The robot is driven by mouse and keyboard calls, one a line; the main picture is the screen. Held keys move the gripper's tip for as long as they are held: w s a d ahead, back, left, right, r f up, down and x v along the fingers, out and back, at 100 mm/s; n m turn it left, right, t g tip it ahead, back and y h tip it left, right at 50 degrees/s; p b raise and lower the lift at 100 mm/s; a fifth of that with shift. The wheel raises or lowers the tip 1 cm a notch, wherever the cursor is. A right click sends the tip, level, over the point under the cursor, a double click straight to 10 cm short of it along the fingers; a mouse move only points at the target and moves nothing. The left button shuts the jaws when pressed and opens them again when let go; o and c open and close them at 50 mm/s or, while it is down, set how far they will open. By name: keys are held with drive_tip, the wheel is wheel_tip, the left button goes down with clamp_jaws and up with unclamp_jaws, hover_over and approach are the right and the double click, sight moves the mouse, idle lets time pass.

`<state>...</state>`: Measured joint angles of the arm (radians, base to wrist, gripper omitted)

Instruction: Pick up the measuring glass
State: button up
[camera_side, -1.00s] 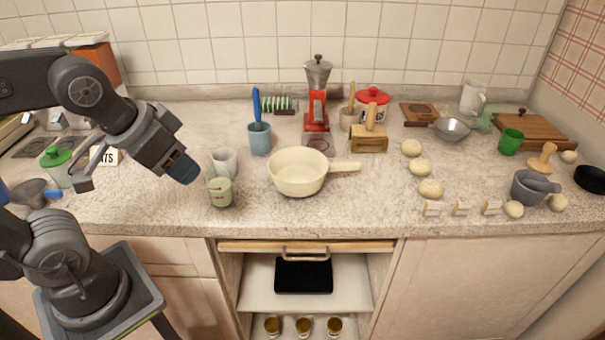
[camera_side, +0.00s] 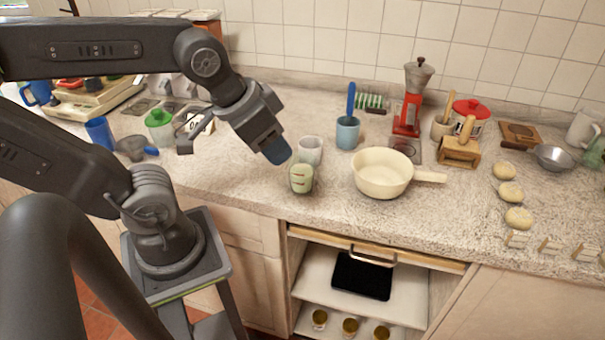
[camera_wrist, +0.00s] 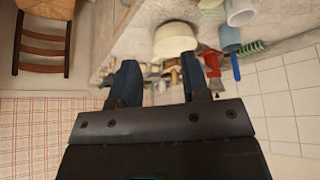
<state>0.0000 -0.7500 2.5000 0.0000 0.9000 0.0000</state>
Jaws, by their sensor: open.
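A small pale green glass (camera_side: 301,179) with faint markings stands upright near the counter's front edge in the side view. It looks like the measuring glass, though the markings are too small to read. My gripper (camera_side: 277,152) is above and to the left of it, tilted down to the right, and appears apart from it. In the wrist view my gripper (camera_wrist: 159,66) shows two dark blue fingers spread wide with nothing held between them. I cannot make out the pale green glass for certain in the wrist view.
A white cup (camera_side: 310,150) stands close behind the glass. A cream pan (camera_side: 383,173) is to its right, with its handle pointing right. A blue cup (camera_side: 347,133) holding a blue utensil and a red grinder (camera_side: 407,115) stand farther back. A clear jug (camera_side: 581,129) is at far right.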

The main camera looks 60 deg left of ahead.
idle(0.3)
drive_tip(key=o, duration=0.9)
